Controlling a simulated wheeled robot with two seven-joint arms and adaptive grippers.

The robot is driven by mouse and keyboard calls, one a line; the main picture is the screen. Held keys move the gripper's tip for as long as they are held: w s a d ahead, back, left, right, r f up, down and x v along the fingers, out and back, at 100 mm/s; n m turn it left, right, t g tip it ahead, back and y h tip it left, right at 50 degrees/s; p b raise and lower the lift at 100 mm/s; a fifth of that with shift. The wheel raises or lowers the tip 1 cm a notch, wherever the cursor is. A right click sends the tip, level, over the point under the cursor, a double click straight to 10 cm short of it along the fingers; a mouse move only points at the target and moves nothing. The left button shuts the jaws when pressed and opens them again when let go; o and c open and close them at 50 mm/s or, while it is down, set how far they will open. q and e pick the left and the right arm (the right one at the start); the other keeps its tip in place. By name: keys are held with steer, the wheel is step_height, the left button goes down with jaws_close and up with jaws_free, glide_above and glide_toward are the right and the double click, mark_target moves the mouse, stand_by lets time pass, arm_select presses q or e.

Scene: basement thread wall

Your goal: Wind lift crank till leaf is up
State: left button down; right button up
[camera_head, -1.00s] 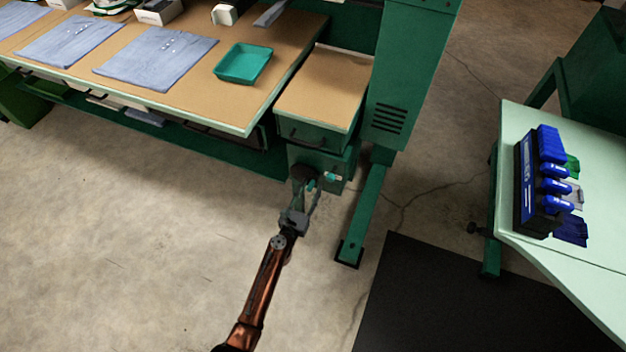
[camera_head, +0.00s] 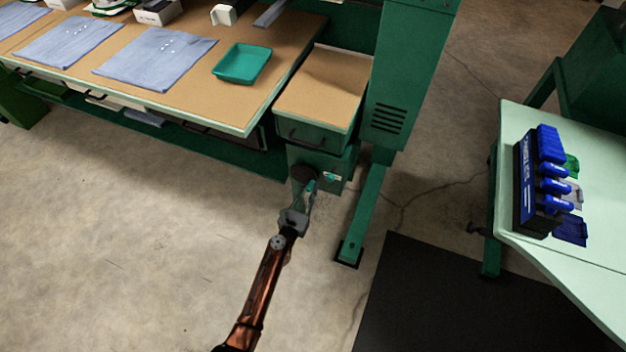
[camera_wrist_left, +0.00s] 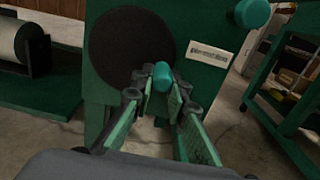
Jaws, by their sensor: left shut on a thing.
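The lift crank shows as a dark round disc (camera_head: 304,173) on the front of a green housing (camera_head: 322,168) below the bench's end. In the left wrist view the disc (camera_wrist_left: 131,47) is large and black, with a teal handle knob (camera_wrist_left: 162,74) at its lower right. My left gripper (camera_head: 308,189) reaches it from below; in the left wrist view its fingers (camera_wrist_left: 163,92) are shut on the knob. A brown-topped leaf (camera_head: 322,88) sits above the housing beside the bench top; I cannot tell its exact height. My right gripper is not in view.
A second teal knob (camera_wrist_left: 252,13) sticks out right of the disc. A green post and foot (camera_head: 364,215) stand close on the right. The bench (camera_head: 190,95) holds a teal tray (camera_head: 242,63) and blue cloths. Left floor is clear; a pale table (camera_head: 515,210) stands right.

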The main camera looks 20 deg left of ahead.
mark_target(304, 183)
arm_select(q)
steer(key=a+f+b, duration=0.2)
steer(key=a+f, duration=0.1)
steer(key=shift+a+f+b, duration=0.1)
steer(key=shift+f+b, duration=0.1)
steer(key=shift+b, duration=0.1)
steer(key=c, duration=2.7)
jaws_free()
steer(key=shift+w+a+r, duration=0.15)
steer(key=shift+a+r, duration=0.1)
steer(key=shift+r, duration=0.15)
steer(key=o, duration=0.5)
steer(key=shift+w+d+r, duration=0.1)
steer(key=shift+d+r, duration=0.2)
steer(key=shift+r, duration=0.1)
steer(key=o, duration=0.3)
steer(key=shift+d, duration=0.1)
steer(key=shift+d+f, duration=0.1)
steer(key=shift+d+f, duration=0.15)
